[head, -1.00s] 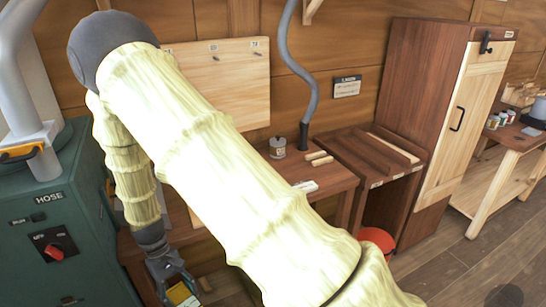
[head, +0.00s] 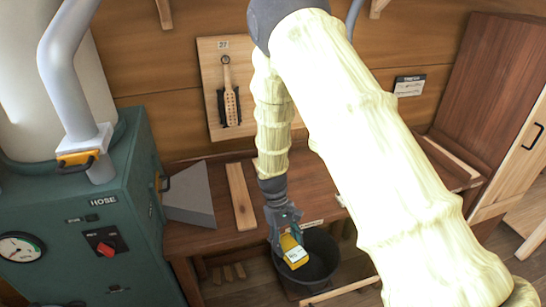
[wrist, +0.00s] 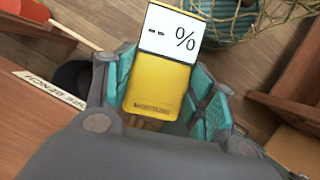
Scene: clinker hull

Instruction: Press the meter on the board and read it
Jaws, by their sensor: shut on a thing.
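A yellow meter (head: 292,250) with a white display is held in my gripper (head: 284,230), out over the front edge of the wooden bench. In the wrist view the meter (wrist: 157,95) sits between the teal finger pads, its display (wrist: 172,34) facing the camera and showing two dashes and a percent sign. A pale board (head: 241,197) lies flat on the bench top, left of my gripper and apart from the meter. The meter's far side is hidden.
A black bucket (head: 332,262) stands below the meter. A grey wedge-shaped thing (head: 190,193) is on the bench left of the board, beside the green hose machine (head: 115,205). A wall panel (head: 213,75) holds a brush (head: 229,100).

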